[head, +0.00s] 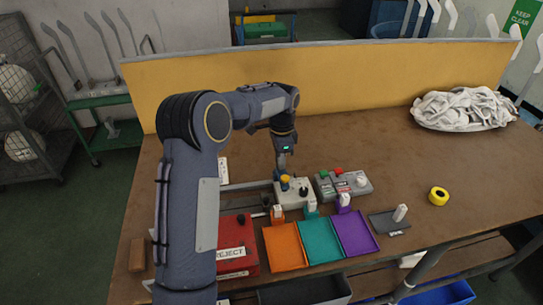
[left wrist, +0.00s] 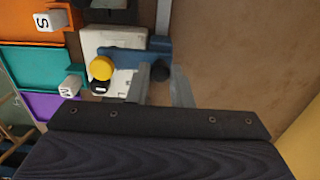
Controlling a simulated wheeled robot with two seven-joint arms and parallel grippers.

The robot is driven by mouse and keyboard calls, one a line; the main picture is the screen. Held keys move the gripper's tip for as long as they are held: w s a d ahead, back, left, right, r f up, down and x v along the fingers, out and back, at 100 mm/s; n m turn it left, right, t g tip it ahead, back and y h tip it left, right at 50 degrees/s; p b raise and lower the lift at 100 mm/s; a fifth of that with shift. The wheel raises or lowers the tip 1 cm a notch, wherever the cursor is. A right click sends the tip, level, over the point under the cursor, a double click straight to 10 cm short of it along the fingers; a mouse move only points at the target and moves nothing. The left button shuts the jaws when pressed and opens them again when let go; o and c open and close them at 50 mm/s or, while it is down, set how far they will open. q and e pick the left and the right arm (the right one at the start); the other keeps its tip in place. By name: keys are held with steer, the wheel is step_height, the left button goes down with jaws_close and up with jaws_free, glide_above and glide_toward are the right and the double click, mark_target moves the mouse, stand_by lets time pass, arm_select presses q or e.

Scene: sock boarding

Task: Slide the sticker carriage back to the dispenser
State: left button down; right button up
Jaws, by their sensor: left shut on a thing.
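My left gripper (head: 283,168) reaches down at the back of the work area. In the left wrist view its two pale fingers (left wrist: 161,88) are closed around a black knob (left wrist: 160,72) of the blue sticker carriage (left wrist: 130,56). The carriage's blue arm reaches across a white block (left wrist: 97,42), beside a yellow round piece (left wrist: 101,68). The white block also shows in the head view (head: 296,197). A grey rail (left wrist: 163,18) runs up from the carriage in the left wrist view. I cannot make out the dispenser for certain; my arm covers part of the rail's left side. My right gripper is not in view.
Orange (head: 284,247), teal (head: 320,240) and purple (head: 355,232) trays lie in front. A red reject box (head: 238,250) is left of them. A grey button box (head: 343,185) stands right of the white block. Yellow tape (head: 438,196) and a sock pile (head: 463,108) lie farther right.

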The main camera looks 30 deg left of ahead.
arm_select(q)
steer(key=shift+w+d+r, duration=0.1)
steer(key=shift+w+d, duration=0.1)
steer(key=c, duration=1.3)
jaws_free()
steer(key=shift+d, duration=0.1)
steer(key=shift+r, duration=3.85)
